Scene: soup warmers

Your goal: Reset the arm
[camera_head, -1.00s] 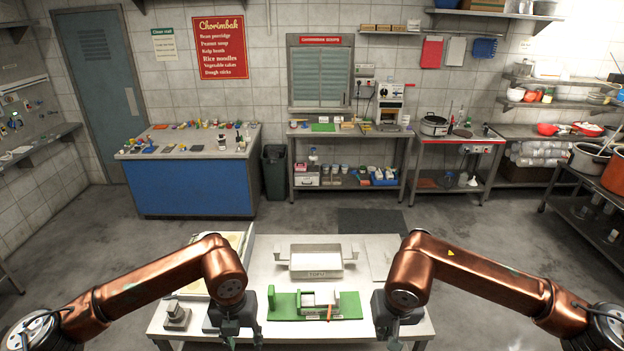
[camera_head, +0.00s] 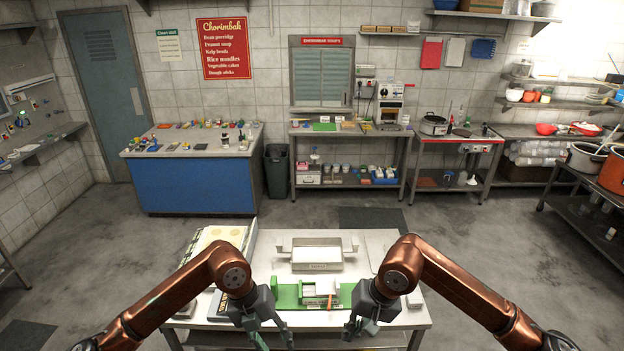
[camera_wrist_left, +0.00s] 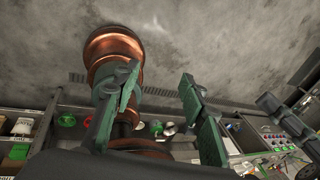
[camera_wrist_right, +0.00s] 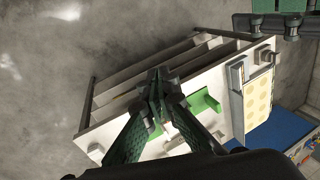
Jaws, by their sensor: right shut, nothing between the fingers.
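My left gripper (camera_head: 268,334) hangs over the near left edge of the white table (camera_head: 385,247). In the left wrist view its two fingers (camera_wrist_left: 160,78) stand well apart with nothing between them. My right gripper (camera_head: 358,326) hangs at the table's near edge, right of the middle. In the right wrist view its fingertips (camera_wrist_right: 156,82) meet with nothing held. Both arms are bent at the elbow, with the grippers pointing down and a little inward.
A green fixture (camera_head: 287,296) with a pale box (camera_head: 318,288) stands near the table's front, close to both grippers. A metal tray (camera_head: 317,266) sits behind it. A flat tray with round cream shapes (camera_head: 207,241) lies at the left. Open floor surrounds the table.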

